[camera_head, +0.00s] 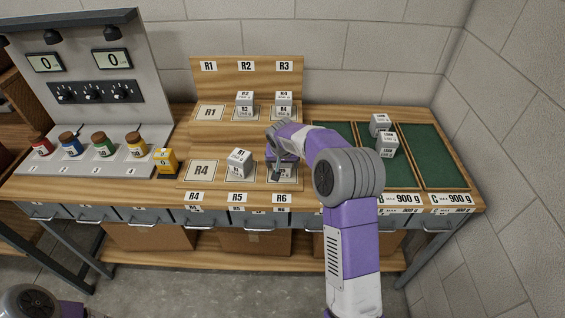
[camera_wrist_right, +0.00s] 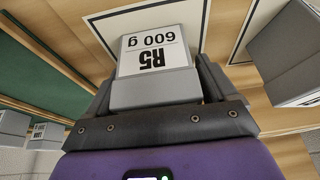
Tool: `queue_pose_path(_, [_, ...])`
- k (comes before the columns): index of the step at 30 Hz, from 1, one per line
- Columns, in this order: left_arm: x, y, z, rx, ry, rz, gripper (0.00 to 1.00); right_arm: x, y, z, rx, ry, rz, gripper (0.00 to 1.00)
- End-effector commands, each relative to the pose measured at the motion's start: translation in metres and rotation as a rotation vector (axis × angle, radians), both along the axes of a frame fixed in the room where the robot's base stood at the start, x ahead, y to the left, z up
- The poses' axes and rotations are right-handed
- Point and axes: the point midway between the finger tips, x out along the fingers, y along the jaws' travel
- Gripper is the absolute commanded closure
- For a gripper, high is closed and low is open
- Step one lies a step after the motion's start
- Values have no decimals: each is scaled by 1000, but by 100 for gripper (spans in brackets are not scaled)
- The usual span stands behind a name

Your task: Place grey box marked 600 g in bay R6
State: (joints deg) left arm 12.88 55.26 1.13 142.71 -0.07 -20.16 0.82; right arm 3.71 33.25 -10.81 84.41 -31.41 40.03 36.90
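The grey box marked 600 g (camera_wrist_right: 155,70), its white label also reading R5, sits between the fingers of my right gripper (camera_wrist_right: 157,85) in the right wrist view. The fingers lie close along both of its sides. In the head view the right gripper (camera_head: 281,168) is low over bay R6, whose tag (camera_head: 282,198) shows on the front edge. My arm and gripper hide much of that box and bay. The bay's white, black-lined plate (camera_wrist_right: 185,15) shows beside the box; whether the box touches it is unclear. My left gripper is out of view.
Another grey box (camera_head: 239,162) stands slightly turned in bay R5, close left of my right gripper. Boxes stand in R2 (camera_head: 245,104) and R3 (camera_head: 283,104). Bays R1 (camera_head: 209,112) and R4 (camera_head: 203,172) are empty. Two boxes stand on the green trays at right.

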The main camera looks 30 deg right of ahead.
Motion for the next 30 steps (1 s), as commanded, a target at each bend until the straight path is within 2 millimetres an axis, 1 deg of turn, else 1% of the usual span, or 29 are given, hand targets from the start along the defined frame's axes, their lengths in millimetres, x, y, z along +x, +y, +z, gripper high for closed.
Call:
queue_pose_path(1, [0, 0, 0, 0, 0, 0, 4, 0, 0, 0, 0, 0, 0, 7])
queue_pose_path(2, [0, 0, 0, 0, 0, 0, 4, 0, 0, 0, 0, 0, 0, 4])
queue_pose_path(10, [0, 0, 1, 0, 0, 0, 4, 0, 0, 1, 0, 0, 0, 4])
queue_pose_path(13, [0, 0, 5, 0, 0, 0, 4, 0, 0, 6, -1, -1, 0, 4])
queue_pose_path(17, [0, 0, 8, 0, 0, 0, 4, -6, 5, 27, 0, -5, 2, 4])
queue_pose_path(24, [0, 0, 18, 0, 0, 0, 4, -24, 15, 76, -1, -4, 1, 4])
queue_pose_path(27, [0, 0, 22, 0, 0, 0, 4, -30, 19, 93, 0, -4, 1, 4])
queue_pose_path(30, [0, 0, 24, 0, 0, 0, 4, -35, 21, 105, 0, -3, -1, 4])
